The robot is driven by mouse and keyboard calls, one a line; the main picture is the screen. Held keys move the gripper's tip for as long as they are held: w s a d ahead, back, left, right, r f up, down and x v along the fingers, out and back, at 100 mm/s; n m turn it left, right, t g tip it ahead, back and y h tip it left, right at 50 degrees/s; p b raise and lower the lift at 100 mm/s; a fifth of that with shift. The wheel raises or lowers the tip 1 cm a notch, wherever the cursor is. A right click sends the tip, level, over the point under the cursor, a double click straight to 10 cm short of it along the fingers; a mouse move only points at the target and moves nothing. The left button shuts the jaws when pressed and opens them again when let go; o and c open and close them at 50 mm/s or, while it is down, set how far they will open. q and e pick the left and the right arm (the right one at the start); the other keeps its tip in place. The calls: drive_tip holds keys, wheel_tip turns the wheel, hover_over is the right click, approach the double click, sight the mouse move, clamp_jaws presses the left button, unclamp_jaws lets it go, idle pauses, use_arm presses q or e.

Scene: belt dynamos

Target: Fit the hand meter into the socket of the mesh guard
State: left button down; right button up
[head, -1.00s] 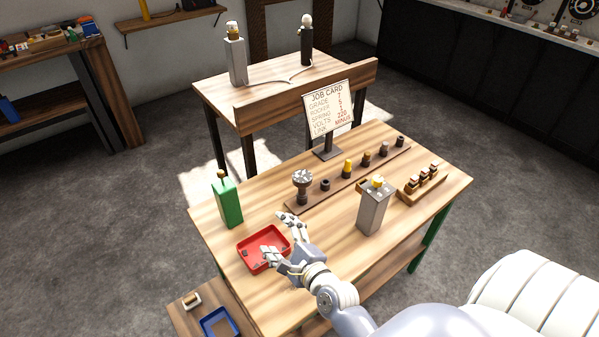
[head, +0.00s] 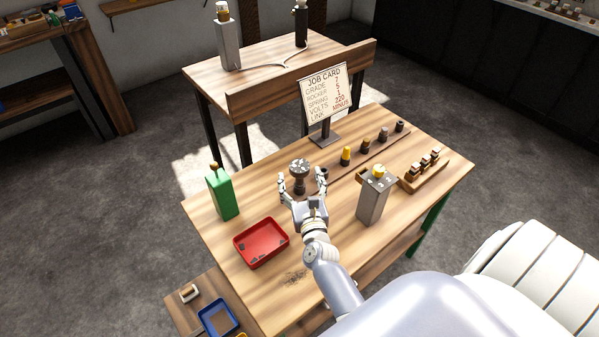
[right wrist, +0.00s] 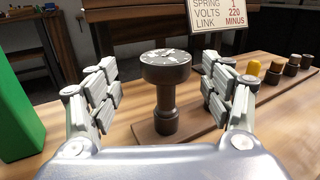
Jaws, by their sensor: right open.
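My right gripper (head: 302,184) is open and empty over the near table. In the right wrist view its fingers (right wrist: 155,88) stand apart to the left and right of a dark brown stemmed piece. That piece (right wrist: 166,90) is upright, with a wide round head topped by grey flakes and a flared foot. It also shows in the head view (head: 299,166), at the left end of a wooden strip. Contact with the fingers cannot be made out. I cannot tell which things are the hand meter and the mesh guard. My left gripper is not in view.
A green block (head: 223,196) and a red tray (head: 284,250) lie left. A grey block (head: 373,203) stands right of my arm, near a wooden rack (head: 408,186). Small pegs, one yellow (head: 346,155), line the strip. A job card (head: 323,92) stands behind.

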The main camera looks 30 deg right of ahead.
sight(298, 160)
drive_tip(key=x, duration=0.5)
drive_tip(key=shift+s+d+b, duration=0.1)
drive_tip(key=shift+d+b, duration=0.25)
drive_tip(key=shift+b, duration=0.05)
drive_tip(key=shift+r, duration=0.1)
drive_tip(key=shift+c, duration=0.4)
drive_tip(key=c, duration=1.3)
